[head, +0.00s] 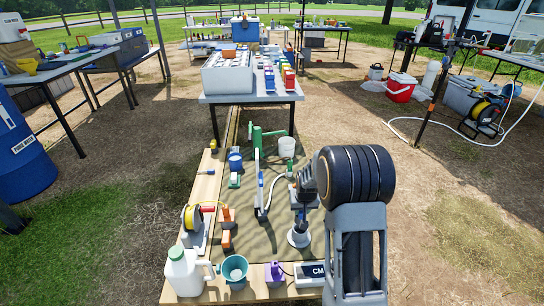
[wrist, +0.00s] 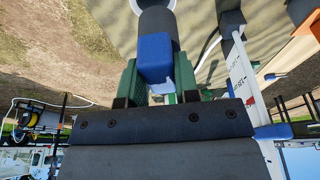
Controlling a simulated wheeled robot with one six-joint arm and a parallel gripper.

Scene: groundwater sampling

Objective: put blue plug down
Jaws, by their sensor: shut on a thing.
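The blue plug (wrist: 155,55) is between the green fingers of my gripper (wrist: 157,76) in the wrist view. My gripper is shut on it. A dark post (wrist: 158,24) with a pale ring at its base shows just beyond the plug. I cannot tell whether the plug touches this post.
A white upright panel (wrist: 240,75) stands close right of my gripper in the wrist view.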

